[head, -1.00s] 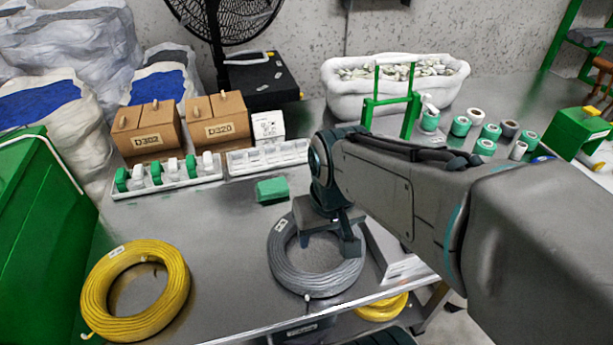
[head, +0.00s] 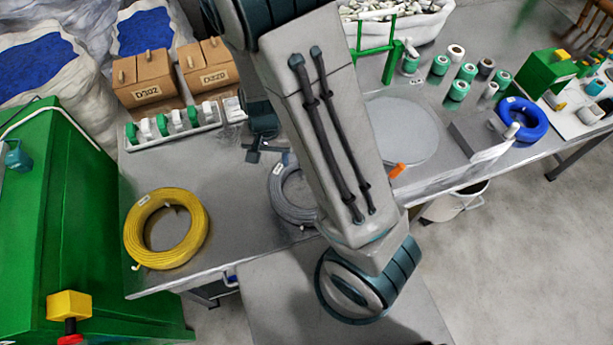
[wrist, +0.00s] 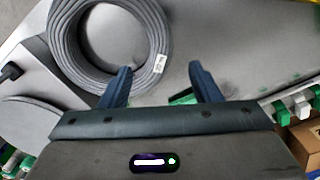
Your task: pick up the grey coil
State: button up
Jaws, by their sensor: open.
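The grey coil (head: 277,200) lies flat near the table's front edge in the head view. My arm hides its right part. In the wrist view the coil (wrist: 62,38) fills the upper left, with a white label on its right side. My gripper (head: 267,152) is open and empty, behind and slightly left of the coil in the head view. In the wrist view the gripper's (wrist: 160,68) left fingertip overlaps the coil's lower right rim. The right finger stands over bare table. I cannot tell the height gap.
A yellow coil (head: 135,235) lies to the left and a blue coil (head: 537,130) far right. A white tray (head: 200,130) with green and white parts and brown boxes (head: 150,92) stand behind. Bare table separates the yellow and grey coils.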

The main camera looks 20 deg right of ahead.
aim_at(275, 179)
notch_tip(275, 179, down, 8)
jog(key=shift+f+b, duration=0.2)
jog(key=shift+b, duration=0.5)
jog(key=shift+w+d+f, duration=0.1)
jog(key=shift+w+f, duration=0.1)
jog(key=shift+f, duration=1.2)
jog(key=shift+w+d+f, duration=0.1)
jog(key=shift+w+f, duration=0.05)
jog(key=shift+f, duration=1.25)
grip_shut()
